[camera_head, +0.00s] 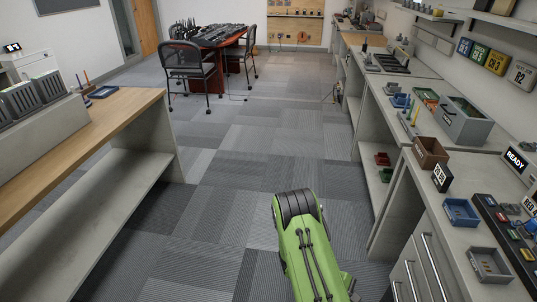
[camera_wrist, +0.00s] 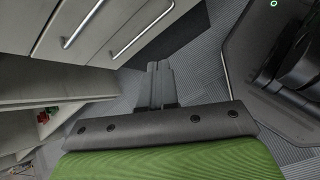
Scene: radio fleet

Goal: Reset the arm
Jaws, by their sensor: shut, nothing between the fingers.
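My gripper (camera_wrist: 158,83) shows in the wrist view, its two fingers together and shut with nothing between them. It points down over the grey carpet floor, beside the drawer fronts. In the head view my green arm (camera_head: 312,250) rises from the bottom edge, right of centre, and my gripper is hidden there.
The right counter (camera_head: 437,185) carries a blue tray (camera_head: 461,212), a grey tray (camera_head: 488,265) and a brown box (camera_head: 430,152). Drawers (camera_wrist: 112,30) are close to my gripper. A wooden-topped bench (camera_head: 95,120) stands left. The carpeted aisle (camera_head: 235,190) is clear up to the chairs (camera_head: 188,70).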

